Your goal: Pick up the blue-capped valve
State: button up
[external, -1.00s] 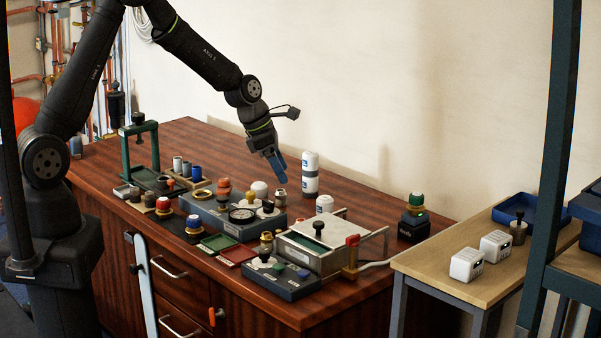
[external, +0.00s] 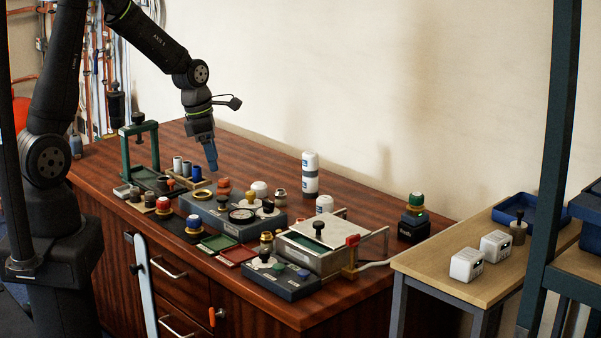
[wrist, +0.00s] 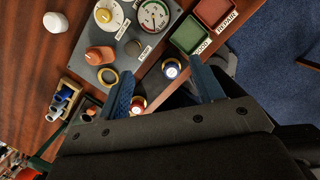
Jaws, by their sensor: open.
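The blue-capped valve (external: 193,223) stands upright on a dark mat near the front edge of the bench, its brass-coloured base showing. In the wrist view its blue cap with a pale ring (wrist: 171,69) lies between my finger lines, nearer the right finger. My gripper (external: 212,168) is open and empty, pointing down well above the bench; its blue fingers (wrist: 161,72) also show in the wrist view. A red-capped valve (external: 163,206) stands to the left of the blue one; it also shows in the wrist view (wrist: 138,104), beside my left finger.
A grey panel with a gauge (external: 242,214) and knobs stands right behind the valve. Green (external: 218,242) and red (external: 238,255) trays lie to its right. A green press frame (external: 155,160) rises at the left. The back of the bench is mostly clear.

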jog(key=y, duration=0.1)
send_over(194, 217)
jog(key=a, duration=0.2)
jog(key=f, duration=0.5)
jog(key=d+f, duration=0.1)
jog(key=f, duration=0.5)
jog(key=d+f, duration=0.1)
jog(key=f, duration=0.4)
jog(key=shift+f, duration=0.2)
jog(key=c, duration=1.1)
